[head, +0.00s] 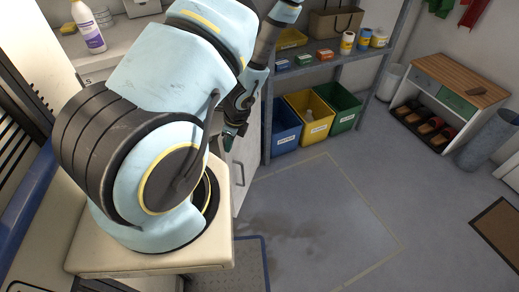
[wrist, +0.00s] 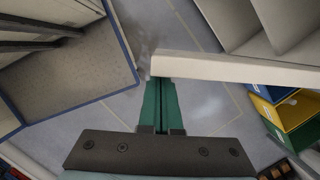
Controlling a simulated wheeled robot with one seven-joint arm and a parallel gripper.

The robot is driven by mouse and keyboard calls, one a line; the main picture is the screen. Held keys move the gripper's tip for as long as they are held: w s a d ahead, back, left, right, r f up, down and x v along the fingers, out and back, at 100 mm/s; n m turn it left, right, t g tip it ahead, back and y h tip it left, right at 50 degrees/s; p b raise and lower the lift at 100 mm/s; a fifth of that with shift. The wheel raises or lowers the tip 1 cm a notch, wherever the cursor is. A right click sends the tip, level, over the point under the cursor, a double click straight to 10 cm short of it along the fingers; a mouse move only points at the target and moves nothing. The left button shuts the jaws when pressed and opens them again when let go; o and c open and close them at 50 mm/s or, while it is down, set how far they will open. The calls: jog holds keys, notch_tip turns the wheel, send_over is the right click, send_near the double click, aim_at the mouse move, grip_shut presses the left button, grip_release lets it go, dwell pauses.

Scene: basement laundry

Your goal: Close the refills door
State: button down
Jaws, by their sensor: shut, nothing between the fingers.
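A white door panel (head: 243,170) with a small handle shows beyond my arm in the head view, partly hidden by the arm; its label cannot be read. In the wrist view a pale panel edge (wrist: 235,66), which looks like the door's, crosses from the middle to the right. My gripper (wrist: 161,84) has its green fingers shut together, with nothing between them. The fingertips are at the left end of that panel edge; I cannot tell whether they touch it. In the head view my gripper (head: 232,132) is mostly hidden against the arm.
Blue (head: 283,126), yellow (head: 309,115) and green (head: 341,105) bins stand under a grey shelf rack (head: 330,62) behind the door. A grey mat with a blue rim (wrist: 70,70) lies at left in the wrist view.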

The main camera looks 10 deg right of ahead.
jog(key=w+a+m+t+h, duration=0.1)
jog(key=w+a+m, duration=0.5)
jog(key=w+a, duration=0.6)
jog(key=a, duration=0.4)
jog(key=shift+w+a+m, duration=0.15)
jog(key=shift+a+m, duration=0.1)
jog(key=shift+m, duration=0.05)
jog(key=shift+d, duration=0.1)
